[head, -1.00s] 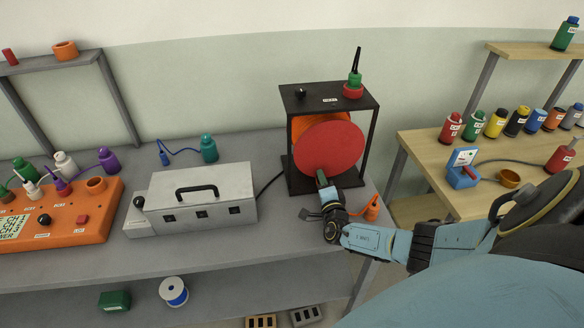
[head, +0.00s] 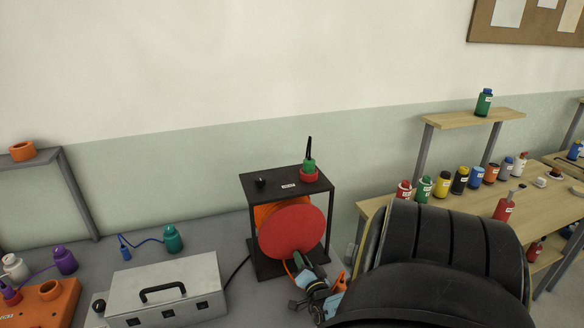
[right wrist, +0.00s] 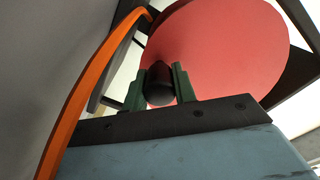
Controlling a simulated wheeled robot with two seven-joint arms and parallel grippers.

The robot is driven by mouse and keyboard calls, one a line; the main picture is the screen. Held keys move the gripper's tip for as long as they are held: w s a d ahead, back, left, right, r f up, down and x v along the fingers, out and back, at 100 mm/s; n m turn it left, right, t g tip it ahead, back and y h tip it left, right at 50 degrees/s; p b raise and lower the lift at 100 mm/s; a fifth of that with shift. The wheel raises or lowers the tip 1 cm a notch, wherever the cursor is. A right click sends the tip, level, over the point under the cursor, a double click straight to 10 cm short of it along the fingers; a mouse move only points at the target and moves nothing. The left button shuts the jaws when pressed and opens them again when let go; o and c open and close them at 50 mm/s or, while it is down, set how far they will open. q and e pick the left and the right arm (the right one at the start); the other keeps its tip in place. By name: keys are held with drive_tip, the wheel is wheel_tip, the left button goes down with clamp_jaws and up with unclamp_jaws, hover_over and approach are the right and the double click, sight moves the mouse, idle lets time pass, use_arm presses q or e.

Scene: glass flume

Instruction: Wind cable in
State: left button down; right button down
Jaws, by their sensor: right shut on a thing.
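The cable reel has a red disc (head: 292,231) at its front, with an orange part (head: 267,214) behind it, inside a black open frame (head: 328,215). My right gripper (head: 299,262) is at the lower edge of the disc. In the right wrist view its green fingers are shut on a black round handle (right wrist: 160,84) in front of the disc (right wrist: 220,45). An orange cable (right wrist: 84,90) runs down on the left in that view. In the head view an orange plug-like end (head: 339,284) shows just right of the gripper. My left gripper is not in view.
A grey metal box (head: 165,290) with a black handle stands left of the frame. A red and green holder (head: 309,172) with a black rod is on top of the frame. Wooden shelves with bottles (head: 443,184) stand at right. My dark arm covers the lower right.

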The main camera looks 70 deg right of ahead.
drive_tip(key=shift+s+d, duration=0.1)
drive_tip(key=c, duration=1.1)
unclamp_jaws()
drive_tip(key=shift+s+a+p, duration=0.3)
drive_tip(key=shift+a, duration=0.15)
drive_tip(key=p+v, duration=0.3)
drive_tip(key=v, duration=0.8)
drive_tip(key=shift+s, duration=0.15)
drive_tip(key=shift+s+a, duration=0.35)
drive_tip(key=shift+a, duration=0.1)
